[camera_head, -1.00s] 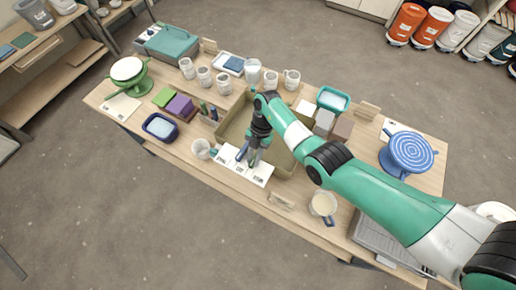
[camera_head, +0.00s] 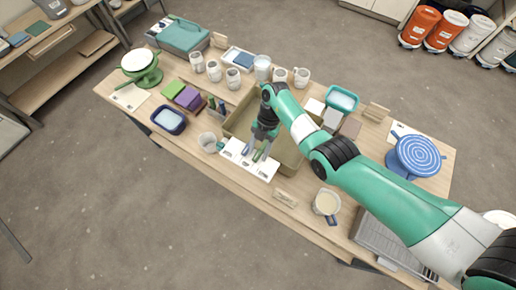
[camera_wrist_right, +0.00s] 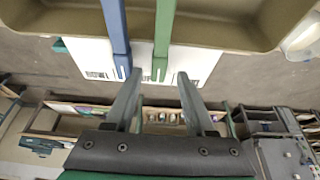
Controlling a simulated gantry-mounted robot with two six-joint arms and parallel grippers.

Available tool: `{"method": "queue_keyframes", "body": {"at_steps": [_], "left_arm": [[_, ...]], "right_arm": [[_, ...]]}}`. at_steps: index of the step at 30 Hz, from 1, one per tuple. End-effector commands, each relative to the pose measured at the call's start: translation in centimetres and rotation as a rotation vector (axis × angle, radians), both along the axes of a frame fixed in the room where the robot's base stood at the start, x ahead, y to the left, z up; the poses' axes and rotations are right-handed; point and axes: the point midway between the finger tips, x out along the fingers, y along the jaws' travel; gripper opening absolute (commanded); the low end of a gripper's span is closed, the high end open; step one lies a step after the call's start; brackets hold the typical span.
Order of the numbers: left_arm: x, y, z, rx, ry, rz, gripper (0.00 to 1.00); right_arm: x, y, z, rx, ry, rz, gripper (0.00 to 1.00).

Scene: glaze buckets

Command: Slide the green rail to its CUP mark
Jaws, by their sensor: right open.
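In the right wrist view a green rail (camera_wrist_right: 164,32) and a blue rail (camera_wrist_right: 116,32) run side by side over the tray's rim and across a white card (camera_wrist_right: 90,57). In the head view the card (camera_head: 235,158) lies along the tray's front edge; its printed labels are too small to read. My right gripper (camera_wrist_right: 161,80) is open. Its fingertips appear on either side of the green rail's near end, with the blue rail outside them. In the head view the right gripper (camera_head: 258,153) points down over the card and partly hides the rails. The left gripper is not visible.
The tan tray (camera_head: 290,152) stands behind the card. Several mugs line the back. A blue banding wheel (camera_head: 418,155) stands at the right. The front left tabletop edge is clear.

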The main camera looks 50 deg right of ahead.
Motion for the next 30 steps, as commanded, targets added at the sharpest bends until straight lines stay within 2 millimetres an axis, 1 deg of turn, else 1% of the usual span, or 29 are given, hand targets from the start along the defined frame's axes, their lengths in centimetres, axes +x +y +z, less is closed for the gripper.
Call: {"method": "queue_keyframes", "body": {"at_steps": [1, 6, 9, 13, 15, 18, 30], "left_arm": [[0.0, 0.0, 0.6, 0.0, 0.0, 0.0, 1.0], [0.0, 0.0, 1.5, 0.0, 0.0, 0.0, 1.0], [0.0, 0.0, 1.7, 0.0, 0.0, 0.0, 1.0], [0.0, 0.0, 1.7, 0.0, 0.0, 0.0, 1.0], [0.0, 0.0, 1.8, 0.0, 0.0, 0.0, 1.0], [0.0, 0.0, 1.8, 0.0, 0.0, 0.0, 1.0], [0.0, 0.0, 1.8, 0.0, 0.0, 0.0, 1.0]], "right_arm": [[0.2, -0.4, 1.2, -0.001, -0.004, -0.002, 0.55], [0.5, -2.0, 5.0, -0.002, -0.005, -0.003, 0.55], [0.7, -2.8, 7.0, -0.001, -0.004, -0.002, 0.55], [0.8, -3.5, 8.8, 0.0, -0.003, -0.002, 0.55], [0.8, -3.7, 9.3, 0.0, -0.002, -0.001, 0.55], [0.9, -3.8, 9.6, 0.0, -0.001, 0.0, 0.55], [0.8, -3.8, 9.5, 0.0, -0.001, 0.0, 0.55]]}}
